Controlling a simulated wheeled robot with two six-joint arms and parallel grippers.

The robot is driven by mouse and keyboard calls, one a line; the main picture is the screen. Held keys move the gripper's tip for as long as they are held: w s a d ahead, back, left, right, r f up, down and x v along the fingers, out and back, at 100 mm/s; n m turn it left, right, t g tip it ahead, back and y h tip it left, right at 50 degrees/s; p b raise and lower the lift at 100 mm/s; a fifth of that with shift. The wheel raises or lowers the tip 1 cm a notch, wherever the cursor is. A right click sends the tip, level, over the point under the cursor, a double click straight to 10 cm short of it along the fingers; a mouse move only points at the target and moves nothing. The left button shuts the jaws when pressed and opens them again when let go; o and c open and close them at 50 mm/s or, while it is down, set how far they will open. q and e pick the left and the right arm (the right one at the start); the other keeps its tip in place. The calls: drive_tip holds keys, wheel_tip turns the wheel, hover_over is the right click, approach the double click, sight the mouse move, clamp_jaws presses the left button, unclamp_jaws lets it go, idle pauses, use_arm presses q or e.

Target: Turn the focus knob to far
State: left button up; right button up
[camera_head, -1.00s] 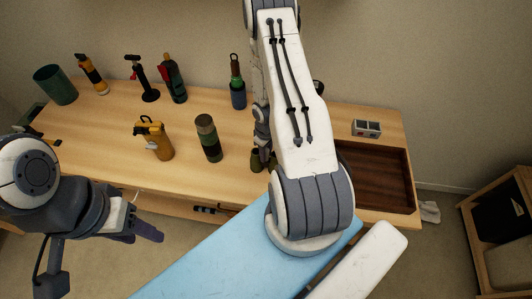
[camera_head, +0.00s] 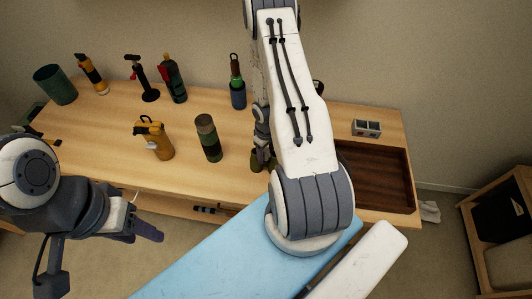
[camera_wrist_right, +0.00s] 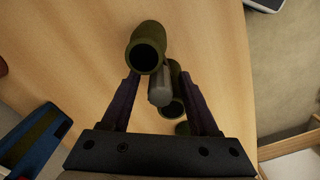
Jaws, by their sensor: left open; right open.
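The olive-green binoculars (camera_head: 254,162) stand on the wooden table, mostly hidden behind my right arm in the head view. In the right wrist view, one binocular barrel (camera_wrist_right: 147,50) points up at the camera, and the grey focus knob (camera_wrist_right: 160,91) sits beside it. My right gripper (camera_wrist_right: 158,78) is open, with one dark finger on each side of the knob and barrels. I cannot tell whether the fingers touch them. No far mark on the knob is readable. My left gripper (camera_head: 137,228) is open and empty, in front of the table's front edge.
A flask (camera_head: 208,138) and a yellow spray bottle (camera_head: 153,138) stand left of the binoculars. A bottle in a blue holder (camera_head: 237,85) is behind. A dark recessed tray (camera_head: 378,178) and a small grey box (camera_head: 366,128) are at the right.

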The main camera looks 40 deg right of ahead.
sight(266, 150)
drive_tip(key=shift+r, duration=0.1)
wheel_tip(266, 150, up, 10)
drive_tip(key=p, duration=1)
drive_tip(key=shift+r+p, duration=0.15)
drive_tip(key=shift+p, duration=0.15)
